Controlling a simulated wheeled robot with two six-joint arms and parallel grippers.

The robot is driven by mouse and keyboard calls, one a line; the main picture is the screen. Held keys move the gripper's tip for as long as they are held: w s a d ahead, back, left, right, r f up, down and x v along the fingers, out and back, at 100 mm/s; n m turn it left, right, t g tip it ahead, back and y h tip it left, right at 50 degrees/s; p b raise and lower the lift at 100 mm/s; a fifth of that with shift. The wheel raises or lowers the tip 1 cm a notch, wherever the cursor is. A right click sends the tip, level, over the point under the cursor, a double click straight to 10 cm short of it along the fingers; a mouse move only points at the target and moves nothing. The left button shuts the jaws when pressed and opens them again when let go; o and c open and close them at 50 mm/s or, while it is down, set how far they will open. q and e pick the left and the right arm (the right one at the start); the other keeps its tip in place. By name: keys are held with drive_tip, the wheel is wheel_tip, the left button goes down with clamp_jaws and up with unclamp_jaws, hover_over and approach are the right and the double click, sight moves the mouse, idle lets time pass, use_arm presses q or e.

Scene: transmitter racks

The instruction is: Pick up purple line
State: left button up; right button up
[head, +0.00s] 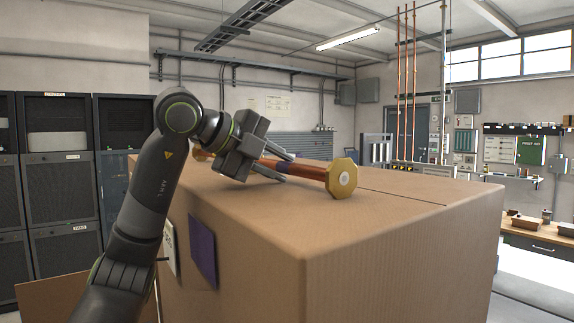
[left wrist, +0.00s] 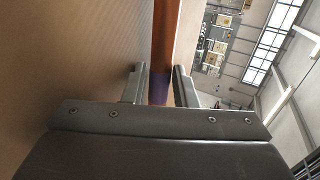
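The purple line is a copper-coloured pipe (head: 312,172) with a yellow octagonal end flange (head: 342,179). It lies on top of a large cardboard box (head: 400,240). In the left wrist view the pipe (left wrist: 166,35) runs upward, and its purple band (left wrist: 160,86) shows between the fingers. My left gripper (head: 288,168) is at the pipe, with one finger on each side. The left wrist view shows a gap between the left finger and the pipe; the right finger is close to it. The gripper (left wrist: 158,85) looks open. The pipe's far end is partly hidden behind my wrist. My right gripper is not in view.
A purple panel (head: 202,252) and a pale label (head: 170,247) are on the box's left side. Dark equipment racks (head: 60,170) stand at the left. A workbench (head: 540,240) is at the right. The box top right of the flange is clear.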

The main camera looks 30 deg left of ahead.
use_arm(q)
drive_tip(key=shift+s, duration=0.1)
drive_tip(key=shift+c, duration=0.5)
clamp_jaws()
drive_tip(key=shift+r, duration=0.1)
